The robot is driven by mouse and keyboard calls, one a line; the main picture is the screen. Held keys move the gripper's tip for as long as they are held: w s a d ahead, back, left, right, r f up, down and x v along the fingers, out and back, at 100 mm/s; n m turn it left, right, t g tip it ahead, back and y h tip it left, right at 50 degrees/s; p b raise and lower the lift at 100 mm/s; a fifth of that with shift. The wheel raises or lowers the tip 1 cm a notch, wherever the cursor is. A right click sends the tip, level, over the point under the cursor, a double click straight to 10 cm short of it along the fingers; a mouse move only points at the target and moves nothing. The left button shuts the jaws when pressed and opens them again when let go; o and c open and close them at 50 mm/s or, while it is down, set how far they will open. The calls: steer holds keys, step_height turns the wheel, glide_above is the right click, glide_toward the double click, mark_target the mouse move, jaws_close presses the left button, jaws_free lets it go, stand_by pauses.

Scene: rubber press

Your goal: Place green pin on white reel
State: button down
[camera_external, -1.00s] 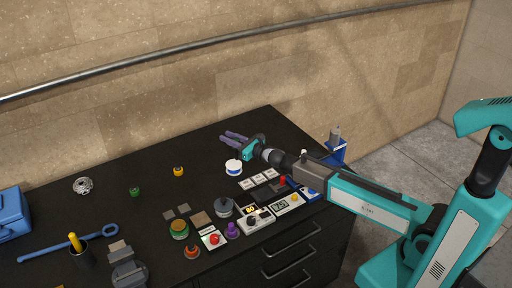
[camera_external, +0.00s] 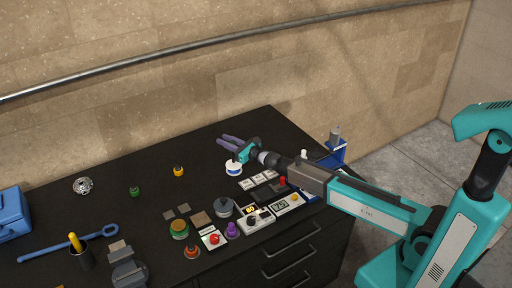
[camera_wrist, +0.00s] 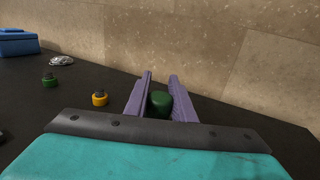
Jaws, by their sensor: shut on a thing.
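The white reel (camera_external: 233,168), with a blue band round its side, stands on the black bench top. My gripper (camera_external: 228,142) is just above and behind it in the external view, with its purple fingers pointing to the left. In the wrist view my gripper (camera_wrist: 160,92) is shut on the green pin (camera_wrist: 159,103), whose dark green rounded end shows between the fingers. The pin cannot be made out in the external view. The reel is hidden in the wrist view.
A yellow-topped part (camera_external: 178,171) and a small green part (camera_external: 134,191) stand left of the reel. White tiles (camera_external: 248,184) and a meter (camera_external: 283,204) lie in front. A silver wire part (camera_external: 83,186) is at the far left. The wall is behind the bench.

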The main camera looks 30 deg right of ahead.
steer(key=shift+f, duration=0.5)
steer(key=shift+f+b, duration=0.2)
steer(key=shift+b, duration=0.1)
steer(key=c, duration=1.5)
jaws_free()
steer(key=shift+r+p, duration=0.3)
steer(key=shift+p, duration=0.05)
steer(key=shift+b+v, duration=0.55)
steer(key=shift+v, duration=0.85)
steer(key=shift+b+v, duration=1.15)
steer(key=shift+v, duration=3.45)
steer(key=shift+f, duration=0.15)
